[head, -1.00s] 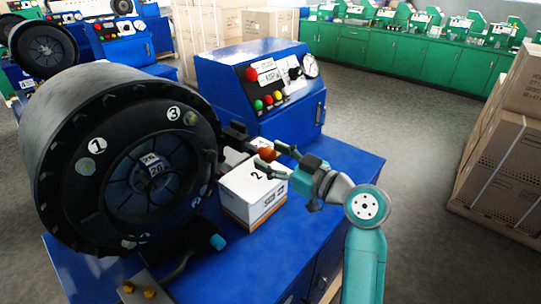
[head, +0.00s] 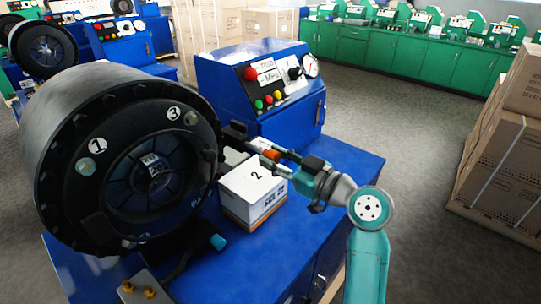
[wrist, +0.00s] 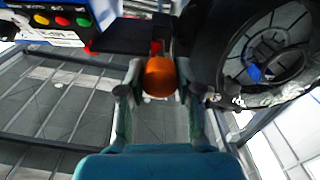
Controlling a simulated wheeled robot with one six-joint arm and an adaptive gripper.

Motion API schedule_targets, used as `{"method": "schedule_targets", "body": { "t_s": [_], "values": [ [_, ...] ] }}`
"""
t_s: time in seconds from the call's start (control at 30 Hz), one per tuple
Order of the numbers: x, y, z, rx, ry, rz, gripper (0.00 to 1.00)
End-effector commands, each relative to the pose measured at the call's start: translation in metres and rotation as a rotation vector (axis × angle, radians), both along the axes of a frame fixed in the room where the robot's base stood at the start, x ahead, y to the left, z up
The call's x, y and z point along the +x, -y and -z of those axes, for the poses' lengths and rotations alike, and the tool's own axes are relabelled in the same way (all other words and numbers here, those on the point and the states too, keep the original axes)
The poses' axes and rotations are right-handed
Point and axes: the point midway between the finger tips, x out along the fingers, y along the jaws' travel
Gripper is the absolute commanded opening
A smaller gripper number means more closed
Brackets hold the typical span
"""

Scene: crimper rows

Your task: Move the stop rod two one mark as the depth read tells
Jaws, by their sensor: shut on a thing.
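An orange ball knob (head: 271,155) sits at the near end of the stop rod, beside the right side of the big black crimper head (head: 105,155). My gripper (head: 273,158) is shut on this knob, above the white box marked 2. In the wrist view the orange knob (wrist: 160,77) is between the two fingers of my gripper (wrist: 158,88). The rod behind the knob is mostly hidden, and I cannot read any marks on it. A dark bracket (head: 235,134) juts from the crimper head towards the knob. I cannot make out a depth figure.
A white box (head: 252,190) stands on the blue bench (head: 310,215) just under my gripper. A blue control cabinet (head: 240,85) with buttons and a round gauge (head: 311,67) stands behind. Stacked cartons (head: 500,165) are at the right. The grey floor between is clear.

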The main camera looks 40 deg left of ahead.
Motion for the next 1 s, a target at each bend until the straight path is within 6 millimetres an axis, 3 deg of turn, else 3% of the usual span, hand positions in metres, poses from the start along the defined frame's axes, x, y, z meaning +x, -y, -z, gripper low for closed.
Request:
{"method": "schedule_targets", "body": {
  "t_s": [0.27,0.3,0.4,0.77,1.0],
  "values": [
    [0.0,0.006,0.0,-0.001,0.0,0.0,0.0],
    [0.0,0.006,0.0,-0.001,0.0,0.0,0.41],
    [0.0,0.006,0.0,-0.001,0.0,0.0,0.6],
    [0.0,0.01,0.0,-0.001,0.0,0.001,0.6],
    [-0.002,0.046,0.001,0.0,-0.001,0.004,0.6]
  ]
}}
